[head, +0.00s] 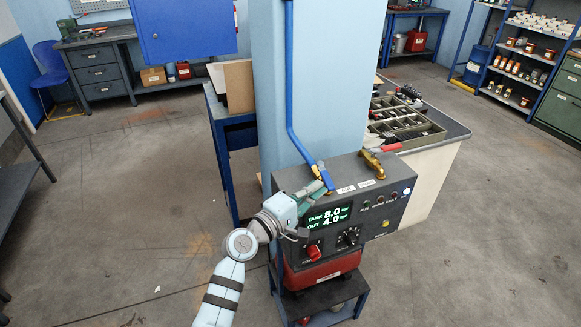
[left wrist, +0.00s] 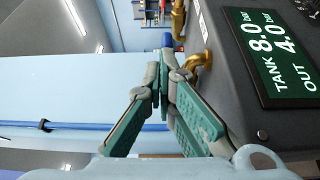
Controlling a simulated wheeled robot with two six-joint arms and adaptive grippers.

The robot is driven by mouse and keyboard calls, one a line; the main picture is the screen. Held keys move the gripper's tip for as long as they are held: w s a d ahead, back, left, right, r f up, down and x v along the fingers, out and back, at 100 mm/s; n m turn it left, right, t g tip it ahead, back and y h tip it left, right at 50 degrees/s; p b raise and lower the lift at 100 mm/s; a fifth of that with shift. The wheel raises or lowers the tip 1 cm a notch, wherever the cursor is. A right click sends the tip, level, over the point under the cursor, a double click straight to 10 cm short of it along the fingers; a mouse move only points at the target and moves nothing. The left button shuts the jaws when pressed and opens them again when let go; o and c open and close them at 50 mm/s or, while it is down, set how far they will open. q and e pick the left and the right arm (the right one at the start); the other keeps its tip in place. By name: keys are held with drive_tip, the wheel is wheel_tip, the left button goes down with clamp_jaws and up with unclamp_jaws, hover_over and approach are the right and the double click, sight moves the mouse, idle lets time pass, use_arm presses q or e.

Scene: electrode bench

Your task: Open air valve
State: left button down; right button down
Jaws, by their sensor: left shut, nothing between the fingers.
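The air valve (head: 327,180) has a blue handle and stands on the left of the grey control box's top, by a white label. In the left wrist view its brass body (left wrist: 201,60) and the handle's blue end (left wrist: 167,40) show just beyond my fingertips. My left gripper (head: 323,183) is shut and empty, its fingertips close beside the handle. Whether they touch it I cannot tell. The fingers partly hide the valve in both views. The left wrist view shows the gripper's closed green-padded fingers (left wrist: 162,78). My right gripper is not in view.
The control box (head: 375,217) has a display (head: 328,217) reading TANK 8.0 and OUT 4.0, plus a red knob (head: 313,252). A second brass valve (head: 372,164) with a red handle stands to the right. A blue pipe (head: 290,80) runs down the pale column (head: 335,70) behind.

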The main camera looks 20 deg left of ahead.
use_arm(q)
drive_tip(key=shift+w+d+f, duration=0.2)
drive_tip(key=shift+w+d, duration=0.3)
drive_tip(key=shift+d, duration=0.2)
drive_tip(key=shift+s, duration=0.15)
drive_tip(key=shift+d+r, duration=0.1)
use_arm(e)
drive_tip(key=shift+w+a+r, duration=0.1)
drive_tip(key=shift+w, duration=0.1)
